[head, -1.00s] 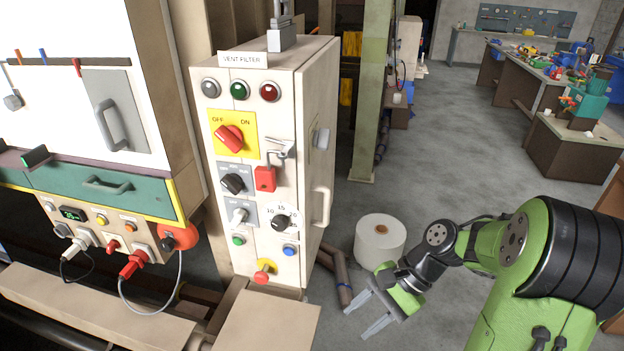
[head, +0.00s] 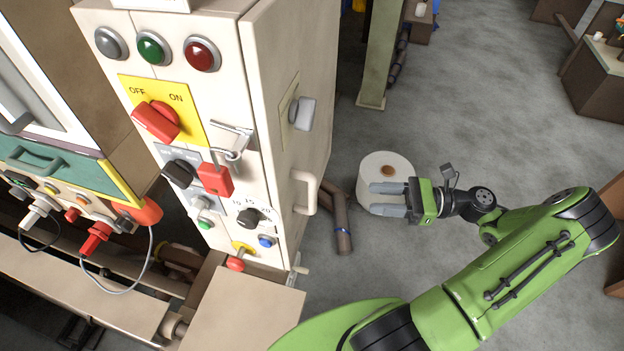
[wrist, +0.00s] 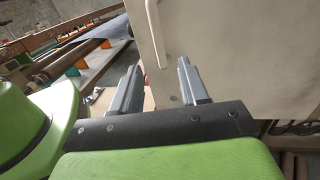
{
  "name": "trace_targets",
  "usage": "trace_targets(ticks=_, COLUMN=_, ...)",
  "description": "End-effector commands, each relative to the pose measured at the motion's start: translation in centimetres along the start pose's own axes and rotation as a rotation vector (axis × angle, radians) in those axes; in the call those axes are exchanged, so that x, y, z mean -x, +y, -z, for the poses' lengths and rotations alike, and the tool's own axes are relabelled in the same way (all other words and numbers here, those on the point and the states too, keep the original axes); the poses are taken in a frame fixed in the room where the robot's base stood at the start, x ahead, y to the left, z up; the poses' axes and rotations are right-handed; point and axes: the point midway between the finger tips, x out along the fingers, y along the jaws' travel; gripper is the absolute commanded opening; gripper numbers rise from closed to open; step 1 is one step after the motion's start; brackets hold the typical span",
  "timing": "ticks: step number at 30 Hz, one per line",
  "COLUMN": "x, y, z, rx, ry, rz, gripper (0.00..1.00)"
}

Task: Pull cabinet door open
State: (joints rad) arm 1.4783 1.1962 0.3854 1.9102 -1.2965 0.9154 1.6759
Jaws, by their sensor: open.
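The beige cabinet (head: 232,110) stands left of my gripper in the head view, with its door (head: 290,150) on the right side face. The door looks closed. A pale vertical bar handle (head: 308,192) and a grey latch knob (head: 302,114) sit on that face. My gripper (head: 376,199) is open and empty, its fingers pointing left towards the handle with a clear space between. In the wrist view, the pale handle (wrist: 156,32) stands beyond and between the two fingertips (wrist: 158,68), and the beige panel (wrist: 235,50) fills the right.
A white roll (head: 388,168) stands on the floor behind my gripper in the head view. A brown pipe (head: 341,220) runs near the cabinet's foot. A beige ledge (head: 232,310) juts out in front of it. Grey floor (head: 480,100) lies open to the right.

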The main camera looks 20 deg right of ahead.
Motion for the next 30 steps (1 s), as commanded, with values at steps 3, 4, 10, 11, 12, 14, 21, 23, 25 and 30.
trace_targets(ticks=3, x=-2.5, y=0.1, z=0.0, rx=-0.003, ry=0.002, rz=-0.009, gripper=0.44)
trace_targets(ticks=4, x=-3.3, y=0.1, z=0.0, rx=-0.002, ry=0.000, rz=-0.008, gripper=0.44)
trace_targets(ticks=10, x=-8.4, y=0.1, z=0.0, rx=-0.002, ry=0.002, rz=-0.009, gripper=0.44)
trace_targets(ticks=11, x=-9.2, y=0.1, z=0.0, rx=-0.002, ry=0.002, rz=-0.008, gripper=0.44)
trace_targets(ticks=12, x=-10.2, y=0.2, z=0.0, rx=-0.001, ry=0.003, rz=-0.009, gripper=0.44)
trace_targets(ticks=14, x=-11.6, y=0.2, z=0.0, rx=-0.001, ry=0.002, rz=-0.008, gripper=0.44)
trace_targets(ticks=21, x=-14.9, y=0.1, z=0.1, rx=0.001, ry=0.005, rz=-0.004, gripper=0.44)
trace_targets(ticks=23, x=-15.1, y=0.1, z=0.1, rx=0.002, ry=0.005, rz=-0.003, gripper=0.44)
trace_targets(ticks=25, x=-15.1, y=0.1, z=0.1, rx=0.002, ry=0.005, rz=-0.002, gripper=0.44)
trace_targets(ticks=30, x=-15.1, y=0.1, z=0.1, rx=0.002, ry=0.005, rz=-0.002, gripper=0.39)
